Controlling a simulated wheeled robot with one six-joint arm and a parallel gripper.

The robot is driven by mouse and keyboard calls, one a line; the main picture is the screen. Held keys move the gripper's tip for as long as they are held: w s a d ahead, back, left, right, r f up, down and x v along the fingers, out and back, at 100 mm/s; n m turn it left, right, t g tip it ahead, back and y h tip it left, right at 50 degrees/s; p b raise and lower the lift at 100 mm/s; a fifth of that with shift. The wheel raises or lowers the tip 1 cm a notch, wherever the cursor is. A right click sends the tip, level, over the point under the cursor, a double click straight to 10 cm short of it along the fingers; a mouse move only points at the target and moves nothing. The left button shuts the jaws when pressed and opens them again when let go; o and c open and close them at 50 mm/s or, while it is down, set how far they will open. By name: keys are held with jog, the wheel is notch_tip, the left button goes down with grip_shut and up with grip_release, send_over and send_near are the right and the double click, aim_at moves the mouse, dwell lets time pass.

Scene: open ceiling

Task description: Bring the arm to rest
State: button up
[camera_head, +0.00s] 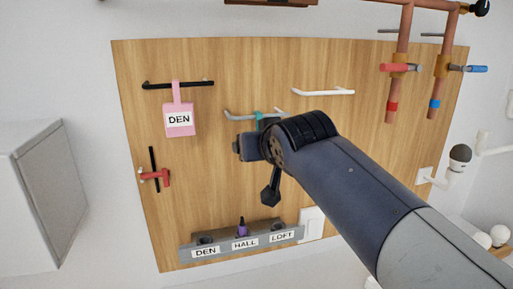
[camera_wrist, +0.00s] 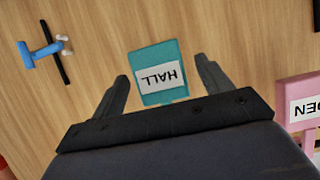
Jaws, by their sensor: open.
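My gripper (camera_wrist: 163,76) is open in the wrist view, with one dark finger on each side of a teal tag marked HALL (camera_wrist: 155,57). Gaps show between the tag and both fingers, so it is not gripped. The tag appears upside down there. In the head view my arm comes from the lower right, and my gripper (camera_head: 255,170) is in front of the wooden board (camera_head: 220,65). Only the top of the teal tag (camera_head: 262,120) shows, at the middle white hook (camera_head: 238,114); my arm hides the rest.
A pink DEN tag (camera_head: 179,118) hangs on the black hook (camera_head: 200,84) at left. A grey strip labelled DEN, HALL, LOFT (camera_head: 222,252) is below, with a purple piece (camera_head: 242,228). Copper pipes with red (camera_head: 397,68) and blue (camera_head: 470,69) handles stand upper right.

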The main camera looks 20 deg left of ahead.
jog(key=b+v, duration=0.1)
jog(key=v, duration=0.7)
jog(key=shift+f, duration=0.1)
jog(key=p+x, duration=0.2)
jog(key=x, duration=0.8)
jog(key=shift+w+a+r+p, duration=0.2)
jog(key=shift+w+r+p, duration=0.1)
jog(key=shift+w+p, duration=0.1)
jog(key=shift+f, duration=0.1)
